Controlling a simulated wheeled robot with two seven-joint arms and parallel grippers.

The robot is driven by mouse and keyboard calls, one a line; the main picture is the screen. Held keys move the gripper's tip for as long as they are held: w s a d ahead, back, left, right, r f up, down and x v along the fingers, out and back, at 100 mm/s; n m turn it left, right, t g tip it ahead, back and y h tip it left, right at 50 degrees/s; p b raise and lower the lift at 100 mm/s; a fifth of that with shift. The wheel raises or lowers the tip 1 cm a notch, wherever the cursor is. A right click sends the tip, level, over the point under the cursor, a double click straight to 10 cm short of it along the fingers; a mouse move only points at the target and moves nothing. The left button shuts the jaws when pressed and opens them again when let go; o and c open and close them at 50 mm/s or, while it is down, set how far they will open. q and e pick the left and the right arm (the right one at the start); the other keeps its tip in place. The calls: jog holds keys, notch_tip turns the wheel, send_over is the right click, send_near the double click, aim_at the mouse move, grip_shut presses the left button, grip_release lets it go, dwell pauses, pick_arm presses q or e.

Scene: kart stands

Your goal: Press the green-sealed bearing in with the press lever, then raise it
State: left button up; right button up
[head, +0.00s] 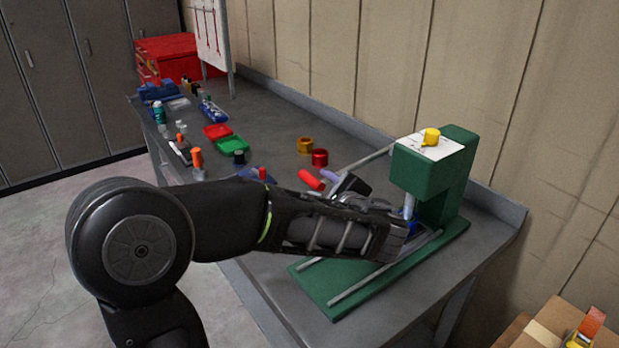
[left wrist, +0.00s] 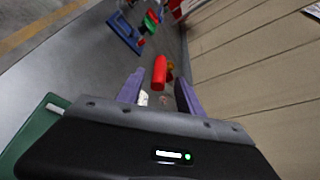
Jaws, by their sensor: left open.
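The green press (head: 425,175) stands on its green base plate (head: 340,291) at the right of the bench. Its grey lever bar (head: 366,160) slopes down and left from the press head towards a red handle (head: 311,180). My left gripper (head: 331,176) is open and empty, its purple fingers close to the handle. In the left wrist view the red handle (left wrist: 159,73) lies ahead, between the two fingers (left wrist: 158,92). Something blue (head: 410,222) shows under the press head, partly hidden by my arm. I cannot make out the green-sealed bearing. My right gripper is not in view.
A yellow ring (head: 305,145) and a red ring (head: 320,158) stand behind the handle. Red (head: 217,131) and green (head: 232,144) trays and several bottles and tools lie further left. A wall runs along the bench's back. A cardboard box (head: 560,322) is at lower right.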

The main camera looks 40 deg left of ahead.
aim_at(310, 180)
pick_arm(q)
jog(key=p+x, duration=0.1)
jog(key=x, duration=0.5)
jog(key=shift+w+a+f, duration=0.1)
jog(key=shift+w+a, duration=0.05)
jog(key=shift+a, duration=0.15)
jog(key=shift+c, duration=0.5)
grip_shut()
dwell(0.6)
